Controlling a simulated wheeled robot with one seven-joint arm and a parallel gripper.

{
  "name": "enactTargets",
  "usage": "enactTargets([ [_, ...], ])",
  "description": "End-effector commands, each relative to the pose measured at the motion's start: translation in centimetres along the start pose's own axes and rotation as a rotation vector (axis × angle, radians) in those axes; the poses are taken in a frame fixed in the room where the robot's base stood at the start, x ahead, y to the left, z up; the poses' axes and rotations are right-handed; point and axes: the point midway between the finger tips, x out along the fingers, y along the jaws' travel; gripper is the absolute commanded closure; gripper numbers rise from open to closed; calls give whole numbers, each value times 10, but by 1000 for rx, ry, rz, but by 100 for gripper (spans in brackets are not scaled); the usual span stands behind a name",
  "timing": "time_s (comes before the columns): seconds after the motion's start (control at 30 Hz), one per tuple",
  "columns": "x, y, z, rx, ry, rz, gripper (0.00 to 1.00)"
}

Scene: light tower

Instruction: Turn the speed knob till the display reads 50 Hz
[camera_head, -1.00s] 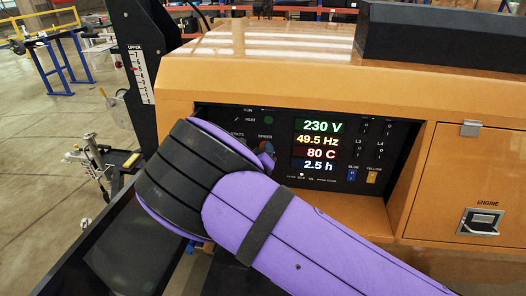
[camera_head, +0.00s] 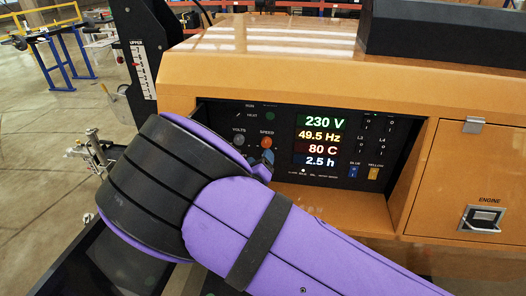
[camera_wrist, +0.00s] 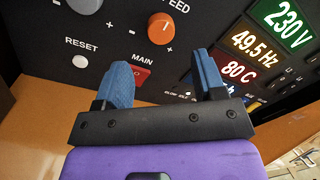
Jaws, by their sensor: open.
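The orange speed knob (camera_head: 266,142) is on the black control panel, under the SPEED label. In the wrist view the knob (camera_wrist: 161,28) shows whole, with minus and plus marks beside it. The display (camera_head: 319,141) reads 230 V, 49.5 Hz, 80 C and 2.5 h; its 49.5 Hz line (camera_wrist: 257,46) also shows in the wrist view. My gripper (camera_wrist: 162,80) is open, with its two blue fingers apart and nothing between them. The fingertips are below the knob in the picture, apart from it. In the head view my arm hides most of the gripper.
A grey volts knob (camera_head: 239,140) is left of the speed knob. A red MAIN switch (camera_wrist: 133,75) and a white RESET button (camera_wrist: 82,46) lie low on the panel near my fingers. Blue (camera_head: 353,171) and yellow (camera_head: 374,173) switches are at right. The orange housing (camera_head: 280,84) frames the recess.

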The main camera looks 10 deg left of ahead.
Motion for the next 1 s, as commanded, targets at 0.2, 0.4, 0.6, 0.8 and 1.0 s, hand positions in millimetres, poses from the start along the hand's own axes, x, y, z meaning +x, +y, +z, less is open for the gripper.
enactTargets([
  [0.2,-30,0,0,0,0,0,36],
  [0.4,-40,0,0,0,-1,-1,36],
  [0.6,-40,0,0,1,-1,-1,36],
  [0.8,-40,0,0,1,0,-1,36],
  [1.0,-26,-30,-1,82,67,-62,36],
])
